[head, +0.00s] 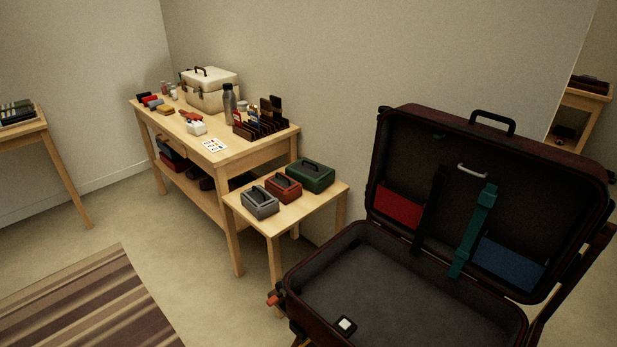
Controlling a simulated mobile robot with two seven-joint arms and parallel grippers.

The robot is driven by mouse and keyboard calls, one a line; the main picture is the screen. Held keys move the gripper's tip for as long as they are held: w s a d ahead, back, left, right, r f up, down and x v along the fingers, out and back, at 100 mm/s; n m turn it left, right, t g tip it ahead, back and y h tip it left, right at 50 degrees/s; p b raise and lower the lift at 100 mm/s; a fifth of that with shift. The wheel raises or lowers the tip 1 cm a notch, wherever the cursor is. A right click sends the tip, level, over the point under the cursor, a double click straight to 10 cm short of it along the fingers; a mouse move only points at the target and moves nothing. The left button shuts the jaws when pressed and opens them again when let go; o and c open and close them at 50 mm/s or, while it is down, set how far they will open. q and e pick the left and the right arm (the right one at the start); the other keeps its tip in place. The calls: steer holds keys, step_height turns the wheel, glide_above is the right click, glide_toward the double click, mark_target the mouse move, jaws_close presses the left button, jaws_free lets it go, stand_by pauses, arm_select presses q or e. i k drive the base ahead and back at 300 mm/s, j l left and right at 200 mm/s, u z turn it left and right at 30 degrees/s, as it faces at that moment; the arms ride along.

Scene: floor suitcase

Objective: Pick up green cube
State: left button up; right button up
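I see no plain green cube. The closest match is a dark green box (310,176) with a black handle on top, at the back right of the small low wooden table. It stands upright, next to a red-brown box (284,188) and a grey box (260,203) of similar shape but smaller size. A teal-green strap (474,230) hangs inside the open suitcase's lid. Neither of my grippers shows in the head view.
A longer table (236,151) with several small items stands behind the low table (266,231). A striped rug (90,305) lies at lower left, with bare floor around it.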

mark_target(315, 176)
steer(key=i+j+z, duration=0.1)
steer(key=z, duration=1.1)
steer(key=j+z, duration=0.85)
steer(key=j, duration=0.25)
steer(key=k+j+z, duration=0.2)
steer(key=j, duration=0.25)
steer(key=k+j+z, duration=0.1)
steer(key=j+z, duration=0.15)
steer(key=j, duration=0.5)
steer(key=k+j, duration=0.1)
steer(key=j, duration=0.3)
steer(key=k+j, duration=0.1)
steer(key=j, duration=0.3)
steer(key=k+j, duration=0.15)
steer(key=j, duration=0.25)
steer(key=k+j, duration=0.1)
steer(key=j, duration=0.3)
steer(key=i+j, duration=0.15)
steer(key=j, duration=0.2)
steer(key=i+j, duration=0.15)
steer(key=j, duration=0.2)
steer(key=i+l+z, duration=0.05)
